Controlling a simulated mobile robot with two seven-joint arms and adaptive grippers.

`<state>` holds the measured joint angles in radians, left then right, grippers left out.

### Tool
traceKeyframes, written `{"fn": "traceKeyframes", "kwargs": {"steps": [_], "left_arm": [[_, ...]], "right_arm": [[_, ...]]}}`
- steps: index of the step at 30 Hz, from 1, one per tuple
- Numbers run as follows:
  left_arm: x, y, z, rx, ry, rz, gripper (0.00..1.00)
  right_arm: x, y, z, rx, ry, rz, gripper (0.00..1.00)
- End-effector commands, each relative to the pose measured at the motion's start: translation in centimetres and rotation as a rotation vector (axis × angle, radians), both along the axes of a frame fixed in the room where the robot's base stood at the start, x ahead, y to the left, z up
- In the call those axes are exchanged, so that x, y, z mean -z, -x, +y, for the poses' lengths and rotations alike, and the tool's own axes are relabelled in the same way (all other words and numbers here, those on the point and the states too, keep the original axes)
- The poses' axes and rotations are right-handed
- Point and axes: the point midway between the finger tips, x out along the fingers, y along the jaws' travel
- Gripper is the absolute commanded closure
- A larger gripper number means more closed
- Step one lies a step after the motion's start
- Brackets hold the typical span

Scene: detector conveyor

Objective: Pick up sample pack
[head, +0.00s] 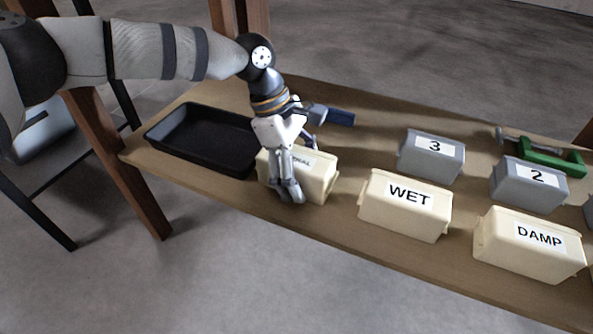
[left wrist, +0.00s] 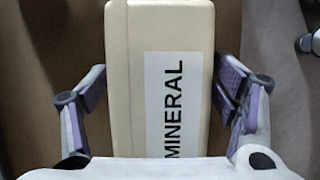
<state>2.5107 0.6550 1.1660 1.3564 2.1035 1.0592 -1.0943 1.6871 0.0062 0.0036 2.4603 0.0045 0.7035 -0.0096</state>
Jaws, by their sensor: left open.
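A cream box (head: 316,184) with a white label stands on the wooden table, right of the black tray. In the left wrist view the cream box (left wrist: 125,60) fills the middle, and its label reads MINERAL. My left gripper (head: 288,185) is over this box and hides part of it. In the left wrist view its open fingers (left wrist: 160,92) stand on either side of the box, with a gap at the left finger; whether the right finger touches cannot be told. More cream boxes read WET (head: 405,222) and DAMP (head: 525,262). My right gripper is not in view.
A black tray (head: 165,134) lies at the table's left end. Grey boxes marked 3 (head: 430,168) and 2 (head: 525,194) stand behind the cream ones. A dark blue object (head: 340,117) and a green object (head: 550,158) lie at the back. The table's front edge is close to the boxes.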

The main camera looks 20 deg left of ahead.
Motion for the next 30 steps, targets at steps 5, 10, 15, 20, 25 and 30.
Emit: {"fn": "traceKeyframes", "kwargs": {"steps": [5,10,15,20,25,30], "left_arm": [[0.07,0.02,0.03,0.0,0.0,0.001,0.2],[0.3,0.03,0.03,0.0,0.0,0.001,0.2],[0.47,0.02,0.03,0.0,0.0,0.0,0.2],[0.48,0.02,0.03,0.0,0.0,0.0,0.2],[0.49,0.02,0.03,0.0,0.0,0.001,0.54],[0.42,-0.01,0.0,0.001,0.001,0.0,0.89]], "right_arm": [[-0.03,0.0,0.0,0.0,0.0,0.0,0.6],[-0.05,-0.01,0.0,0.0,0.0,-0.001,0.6],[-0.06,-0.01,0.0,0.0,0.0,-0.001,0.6],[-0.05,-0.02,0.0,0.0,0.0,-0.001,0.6],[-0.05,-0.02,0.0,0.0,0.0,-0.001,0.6],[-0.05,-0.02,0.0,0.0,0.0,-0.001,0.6]]}}
